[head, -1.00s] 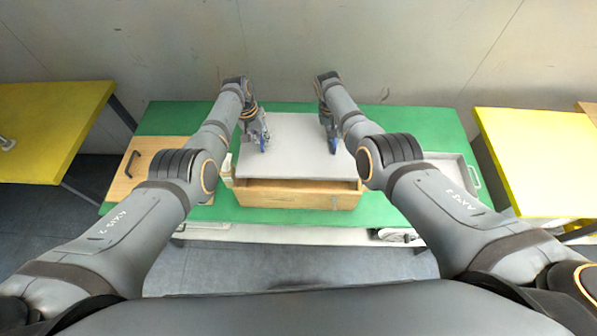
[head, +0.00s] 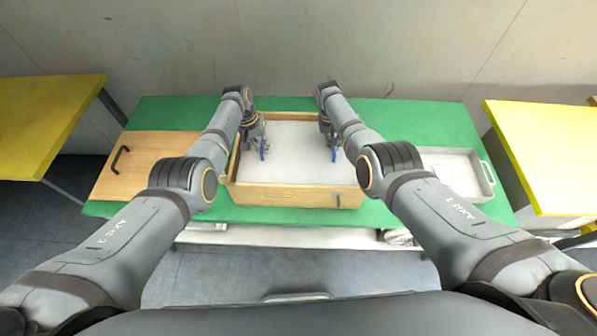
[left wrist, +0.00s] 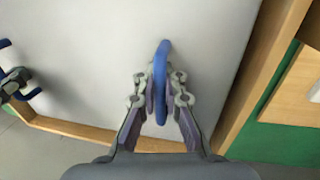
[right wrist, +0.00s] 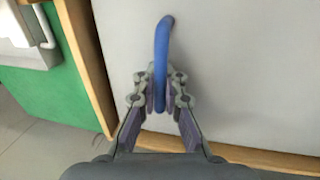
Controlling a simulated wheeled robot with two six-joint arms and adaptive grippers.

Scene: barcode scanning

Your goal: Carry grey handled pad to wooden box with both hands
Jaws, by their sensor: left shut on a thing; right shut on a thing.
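The grey pad (head: 297,152) lies flat within the walls of the wooden box (head: 290,196) on the green table. Its depth in the box is hard to tell. My left gripper (head: 262,150) is shut on the pad's left blue handle, which shows in the left wrist view (left wrist: 161,75). My right gripper (head: 332,148) is shut on the right blue handle, which shows in the right wrist view (right wrist: 161,55). In both wrist views the box's wooden rim runs around the pad's edges.
A wooden board with a dark handle (head: 122,160) lies on the green table (head: 400,118) at the left. A grey tray with handles (head: 455,172) stands at the right. Yellow tables (head: 45,115) flank both sides, and a wall rises behind.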

